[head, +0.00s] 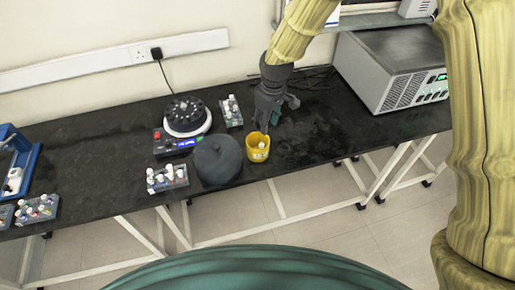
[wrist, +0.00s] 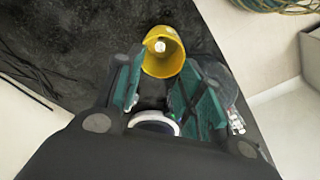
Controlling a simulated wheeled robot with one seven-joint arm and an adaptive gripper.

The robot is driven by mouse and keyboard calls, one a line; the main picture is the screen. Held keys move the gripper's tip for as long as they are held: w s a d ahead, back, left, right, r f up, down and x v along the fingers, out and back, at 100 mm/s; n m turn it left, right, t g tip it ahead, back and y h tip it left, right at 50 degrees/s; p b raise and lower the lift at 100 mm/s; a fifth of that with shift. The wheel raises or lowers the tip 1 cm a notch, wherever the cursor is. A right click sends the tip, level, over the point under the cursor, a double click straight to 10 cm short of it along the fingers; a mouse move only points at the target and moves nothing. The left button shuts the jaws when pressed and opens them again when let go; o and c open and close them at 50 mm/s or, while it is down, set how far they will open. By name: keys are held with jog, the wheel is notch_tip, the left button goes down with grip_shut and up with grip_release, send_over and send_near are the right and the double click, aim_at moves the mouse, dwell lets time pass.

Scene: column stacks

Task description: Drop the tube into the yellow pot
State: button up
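The yellow pot (head: 258,155) stands on the black table near its front edge; the wrist view shows it just beyond the fingertips (wrist: 165,69). A small white-topped thing, apparently the tube (wrist: 160,46), is inside the pot; it also shows in the head view (head: 261,146). Most of its body is hidden. My gripper (head: 272,114) is above the table, behind and slightly right of the pot. In the wrist view its teal-padded fingers (wrist: 160,88) stand apart, with no tube visible between the tips. A white-and-blue rounded edge near the palm is unclear.
A dark rounded object (head: 218,160) stands just left of the pot. Racks of small bottles stand behind it (head: 231,112) and at front left (head: 168,178). A black round device (head: 186,116) is farther back. A grey instrument (head: 390,70) is right; table between is clear.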

jog(key=shift+s+d+r, duration=0.1)
jog(key=shift+r, duration=1.15)
jog(key=shift+s+d+r, duration=0.1)
jog(key=shift+r, duration=1.1)
jog(key=s+d+f+m+b, duration=0.1)
jog(key=s+d+f+m, duration=0.15)
jog(key=s+f, duration=0.4)
jog(key=s+d+f+m, duration=0.1)
jog(key=s+d+f, duration=0.3)
jog(key=f, duration=0.6)
jog(key=s+d+f+m+b, duration=0.1)
jog(key=s+d+f+m, duration=0.15)
jog(key=s+f, duration=0.4)
jog(key=s+d+f+m, duration=0.1)
jog(key=s+d+f, duration=0.3)
jog(key=s, duration=0.3)
jog(key=s+d+f+m+b, duration=0.1)
jog(key=s+d+f+m, duration=0.1)
jog(key=s+d+f, duration=0.2)
jog(key=s+d+f+m+h+b, duration=0.1)
jog(key=s+d+f, duration=0.3)
jog(key=s, duration=0.6)
jog(key=shift+d+f+m+g, duration=0.2)
jog(key=shift+f+m+g, duration=0.1)
jog(key=shift+m+g, duration=0.1)
jog(key=shift+s, duration=0.15)
